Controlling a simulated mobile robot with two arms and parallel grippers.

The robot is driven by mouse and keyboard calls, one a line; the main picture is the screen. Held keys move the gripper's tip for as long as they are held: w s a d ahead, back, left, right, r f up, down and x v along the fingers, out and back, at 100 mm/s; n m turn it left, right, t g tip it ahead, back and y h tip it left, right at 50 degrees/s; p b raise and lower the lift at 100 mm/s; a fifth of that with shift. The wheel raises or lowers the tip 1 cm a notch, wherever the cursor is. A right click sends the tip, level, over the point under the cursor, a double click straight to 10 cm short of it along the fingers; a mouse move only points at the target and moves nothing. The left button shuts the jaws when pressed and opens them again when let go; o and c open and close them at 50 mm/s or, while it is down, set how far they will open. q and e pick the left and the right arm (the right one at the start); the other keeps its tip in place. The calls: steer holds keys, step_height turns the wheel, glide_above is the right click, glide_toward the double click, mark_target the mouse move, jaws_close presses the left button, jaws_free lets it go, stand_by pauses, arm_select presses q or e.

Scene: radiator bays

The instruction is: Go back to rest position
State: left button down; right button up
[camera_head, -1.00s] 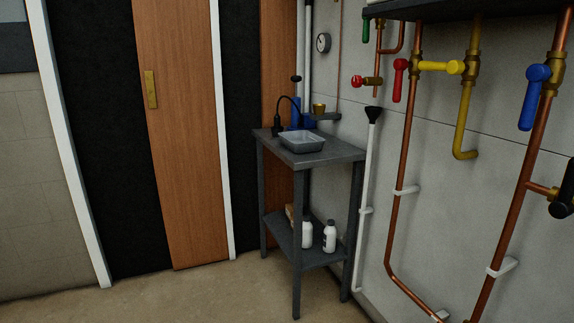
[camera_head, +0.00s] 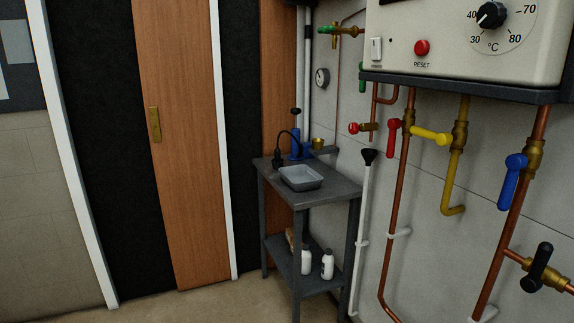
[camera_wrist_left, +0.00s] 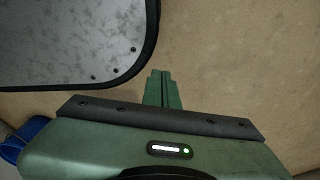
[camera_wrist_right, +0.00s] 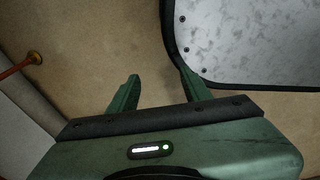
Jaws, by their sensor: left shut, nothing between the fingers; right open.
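My left gripper (camera_wrist_left: 162,88) shows in the left wrist view with its two green fingers together and nothing between them. It hangs above the bare floor, beside a grey speckled plate with a dark rounded rim (camera_wrist_left: 60,40), probably part of my own base. My right gripper (camera_wrist_right: 160,88) shows in the right wrist view with its fingers spread apart and empty. It is over the floor too, and its right finger overlaps the edge of a similar grey plate (camera_wrist_right: 260,40) in the picture. Neither gripper shows in the head view.
A dark grey stand (camera_head: 335,191) holds a grey tray (camera_head: 301,178) and, lower, white bottles (camera_head: 327,265). A boiler panel (camera_head: 460,45) with copper pipes (camera_head: 397,190) and coloured valve handles lines the right wall. A wooden door (camera_head: 185,150) is at left. Floor (camera_head: 200,305) is clear in front.

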arm_select(q)
steer(key=s+a+p, duration=0.1)
steer(key=s+p, duration=0.1)
steer(key=s, duration=0.5)
steer(key=shift+s+a+g+p, duration=0.3)
steer(key=shift+s+p, duration=0.05)
arm_select(e)
steer(key=s+d, duration=0.1)
steer(key=s, duration=0.6)
steer(key=shift+s+d+g, duration=0.3)
steer(key=shift+s, duration=0.1)
